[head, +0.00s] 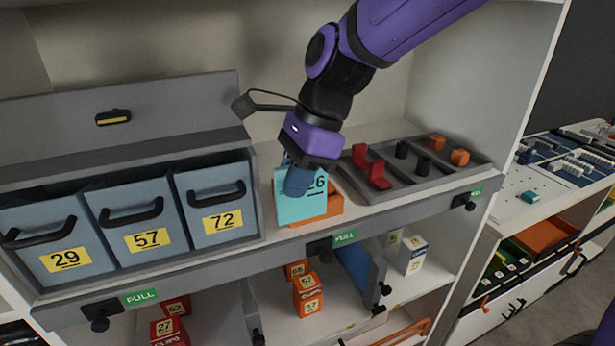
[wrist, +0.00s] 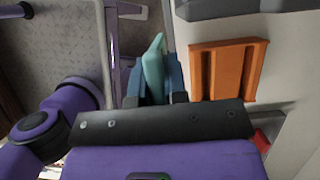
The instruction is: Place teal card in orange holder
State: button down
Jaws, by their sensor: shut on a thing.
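The teal card (head: 289,207) is upright in my gripper (head: 299,180), above the shelf edge in the head view. Part of a dark number ending in 6 shows on its face. My gripper is shut on the card; blue fingertips press on both sides of it. In the wrist view the card (wrist: 154,72) is seen edge-on between the fingers (wrist: 154,90). The orange holder (head: 333,207) stands on the shelf behind the card, partly hidden by it in the head view. In the wrist view the holder (wrist: 227,80) is in full view to the right, apart from the card.
Blue-grey bins (head: 135,220) numbered 29, 57 and 72 stand at left. A grey tray (head: 405,180) with red, black and orange pieces lies to the right of the holder. Orange boxes (head: 307,295) stand on the lower shelf. A side cabinet (head: 540,240) is at far right.

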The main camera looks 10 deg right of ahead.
jog(key=shift+w+d+f, duration=0.45)
jog(key=shift+w+f, duration=0.25)
jog(key=shift+w, duration=0.55)
jog(key=shift+w+d+f, duration=0.5)
jog(key=shift+w+f, duration=0.25)
jog(key=shift+w, duration=0.5)
jog(key=shift+w+d+f, duration=0.45)
jog(key=shift+w+f, duration=0.25)
jog(key=shift+w, duration=0.55)
jog(key=shift+f, duration=0.15)
jog(key=c, duration=1.1)
grip_release()
jog(key=shift+c, duration=0.2)
